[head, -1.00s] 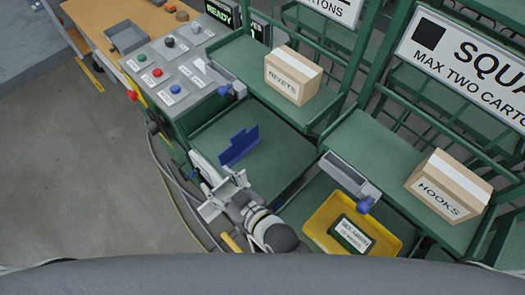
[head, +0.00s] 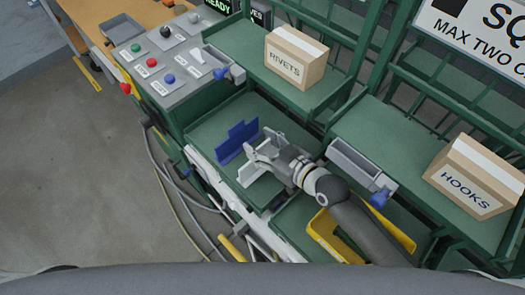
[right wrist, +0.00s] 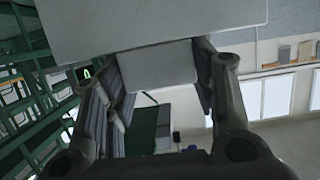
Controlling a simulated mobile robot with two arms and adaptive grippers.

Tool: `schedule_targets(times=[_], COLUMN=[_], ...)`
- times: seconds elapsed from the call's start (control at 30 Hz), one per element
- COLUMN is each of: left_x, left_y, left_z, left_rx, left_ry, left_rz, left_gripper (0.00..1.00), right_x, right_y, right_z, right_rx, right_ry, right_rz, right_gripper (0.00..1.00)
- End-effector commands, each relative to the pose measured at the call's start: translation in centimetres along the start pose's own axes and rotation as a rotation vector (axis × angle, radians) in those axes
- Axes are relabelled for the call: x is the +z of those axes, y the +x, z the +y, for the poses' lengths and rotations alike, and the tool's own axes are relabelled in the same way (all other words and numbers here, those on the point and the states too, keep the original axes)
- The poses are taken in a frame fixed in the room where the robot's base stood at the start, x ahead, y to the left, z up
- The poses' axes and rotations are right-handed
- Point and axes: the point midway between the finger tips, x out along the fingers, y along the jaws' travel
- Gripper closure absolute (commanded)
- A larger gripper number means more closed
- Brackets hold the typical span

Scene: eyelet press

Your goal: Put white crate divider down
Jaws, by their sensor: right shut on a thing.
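The white crate divider (head: 250,174) is in my right gripper (head: 264,150), over the green shelf beside the control panel in the head view. In the right wrist view the divider (right wrist: 150,22) fills the top as a pale panel, and a narrower part of it lies between the fingers of the gripper (right wrist: 155,72). The fingers are shut on it. A blue divider (head: 237,142) stands on the same shelf just left of the white one. Whether the white divider's lower edge touches the shelf, I cannot tell. My left gripper is not in view.
The control panel (head: 172,65) with coloured buttons is at upper left. A RIVETS carton (head: 287,68) sits on the shelf above. A HOOKS carton (head: 468,187) is at right. A yellow tray (head: 325,236) lies partly hidden under my arm. The green shelf's back part (head: 215,122) is bare.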

Motion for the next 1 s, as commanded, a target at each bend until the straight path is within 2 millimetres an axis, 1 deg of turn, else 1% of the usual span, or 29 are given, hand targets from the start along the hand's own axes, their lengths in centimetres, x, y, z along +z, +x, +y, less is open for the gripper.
schedule_targets(times=[0.03, 0.1, 0.4, 0.57, 0.6, 0.7, 0.73, 1.0], left_x=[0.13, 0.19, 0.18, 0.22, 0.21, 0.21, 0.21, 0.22], left_y=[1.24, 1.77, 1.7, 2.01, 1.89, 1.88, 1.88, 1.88], left_z=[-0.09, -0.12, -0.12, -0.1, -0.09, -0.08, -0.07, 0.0], left_rx=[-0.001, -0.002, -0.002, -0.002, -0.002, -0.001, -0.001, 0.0], left_ry=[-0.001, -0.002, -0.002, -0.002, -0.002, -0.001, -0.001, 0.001], left_rz=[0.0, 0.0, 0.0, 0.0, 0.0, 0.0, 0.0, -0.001], left_gripper=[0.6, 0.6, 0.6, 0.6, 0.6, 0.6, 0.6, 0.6], right_x=[1.13, 1.61, 1.52, 1.99, 1.87, 1.87, 1.87, 1.86], right_y=[0.35, 0.5, 0.47, 0.61, 0.57, 0.57, 0.57, 0.57], right_z=[-0.01, -0.02, -0.03, -0.02, -0.02, -0.02, -0.02, -0.02], right_rx=[0.0, 0.0, 0.0, 0.0, 0.0, 0.0, 0.0, 0.0], right_ry=[0.001, 0.0, 0.0, -0.001, -0.001, -0.001, -0.001, -0.001], right_rz=[0.001, 0.001, 0.001, 0.0, 0.0, 0.0, 0.0, 0.0], right_gripper=[0.79, 0.79, 0.79, 0.79, 0.43, 0.3, 0.26, 0.26])
